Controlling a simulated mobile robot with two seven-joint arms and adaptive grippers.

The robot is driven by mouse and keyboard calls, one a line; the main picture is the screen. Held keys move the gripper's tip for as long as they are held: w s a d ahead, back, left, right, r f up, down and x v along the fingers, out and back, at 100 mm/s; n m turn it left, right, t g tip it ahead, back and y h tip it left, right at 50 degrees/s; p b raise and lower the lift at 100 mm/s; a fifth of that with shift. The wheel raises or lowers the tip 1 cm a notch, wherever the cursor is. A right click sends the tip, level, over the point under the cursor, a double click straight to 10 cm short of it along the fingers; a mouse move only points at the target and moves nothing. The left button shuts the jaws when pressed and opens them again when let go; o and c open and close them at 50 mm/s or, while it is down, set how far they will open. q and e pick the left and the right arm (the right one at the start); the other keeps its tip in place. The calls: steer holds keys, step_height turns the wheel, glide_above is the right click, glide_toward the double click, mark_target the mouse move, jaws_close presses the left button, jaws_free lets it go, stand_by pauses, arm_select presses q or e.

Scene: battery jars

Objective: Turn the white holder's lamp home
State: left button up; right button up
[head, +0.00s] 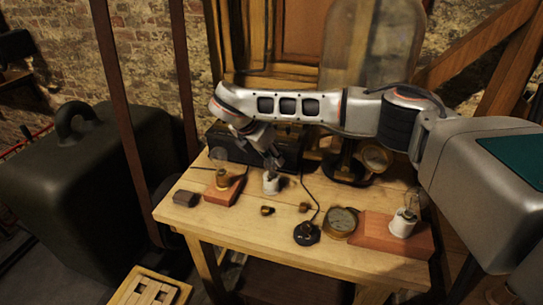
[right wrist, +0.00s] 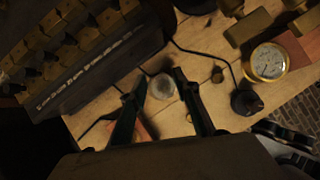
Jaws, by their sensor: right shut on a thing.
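A small white holder (head: 271,185) stands upright on the wooden table, below my right gripper (head: 272,162). My right gripper points down and is shut on the lamp just above this holder. In the right wrist view the lamp's round glass (right wrist: 162,87) lies between the two dark fingers. The fingers hide most of the lamp in the head view, so I cannot tell how deep it sits. A second white holder (head: 403,223) with a clear bulb stands on a reddish board at the right. My left gripper is not in view.
A dark case (head: 285,143) stands behind.

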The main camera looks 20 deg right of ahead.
steer(key=shift+m+g+h, duration=0.3)
steer(key=shift+m+g, duration=0.3)
steer(key=shift+m, duration=0.6)
steer(key=o, duration=1.3)
